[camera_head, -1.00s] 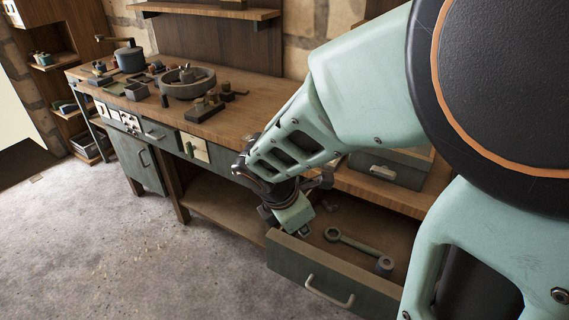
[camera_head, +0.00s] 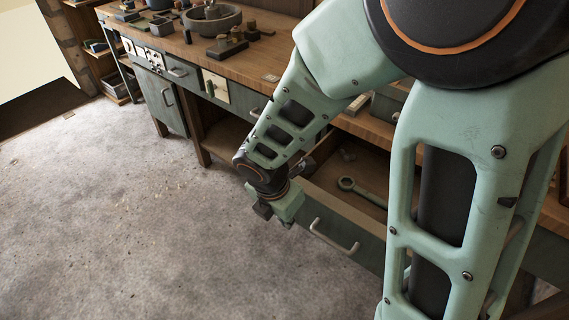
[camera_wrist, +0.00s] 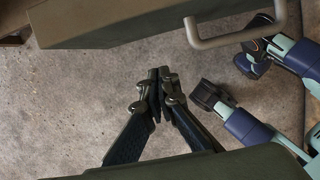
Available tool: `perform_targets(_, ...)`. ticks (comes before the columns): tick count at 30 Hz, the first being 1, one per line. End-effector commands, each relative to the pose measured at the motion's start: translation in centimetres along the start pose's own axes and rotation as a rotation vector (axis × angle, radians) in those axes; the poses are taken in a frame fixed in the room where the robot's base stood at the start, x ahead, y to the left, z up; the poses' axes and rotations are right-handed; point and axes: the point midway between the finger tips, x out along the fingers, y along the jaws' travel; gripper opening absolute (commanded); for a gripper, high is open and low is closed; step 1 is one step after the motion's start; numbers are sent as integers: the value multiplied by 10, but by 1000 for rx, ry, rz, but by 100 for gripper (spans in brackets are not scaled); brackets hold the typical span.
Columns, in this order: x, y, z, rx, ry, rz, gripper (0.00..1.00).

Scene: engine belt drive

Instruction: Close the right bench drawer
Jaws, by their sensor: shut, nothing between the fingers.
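The right bench drawer (camera_head: 345,217) stands pulled out, with a grey-green front and a pale bar handle (camera_head: 333,238). A ring-ended tool (camera_head: 362,190) lies inside it. My arm hides the drawer's left part in the head view. My gripper (camera_wrist: 160,78) is shut and empty in the wrist view, over the floor. The drawer front (camera_wrist: 130,22) crosses the top of that view, with its handle (camera_wrist: 237,40) at upper right. The fingertips are apart from both. In the head view my wrist is just in front of the drawer's left end; the fingertips are not clearly visible.
The wooden bench top (camera_head: 262,62) runs behind, with a round grey basin (camera_head: 212,18) and small parts on it. A cabinet door (camera_head: 152,95) and an open lower shelf (camera_head: 228,135) are left of the drawer. The concrete floor (camera_head: 140,230) in front is clear.

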Motion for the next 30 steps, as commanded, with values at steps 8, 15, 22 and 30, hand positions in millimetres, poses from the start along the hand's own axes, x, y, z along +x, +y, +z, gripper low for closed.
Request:
perform_targets(8,24,0,28,5,0,0,0)
perform_targets(15,26,0,39,2,0,1,0)
perform_targets(22,26,0,39,1,-1,1,0)
perform_targets(30,27,0,50,4,0,0,0)
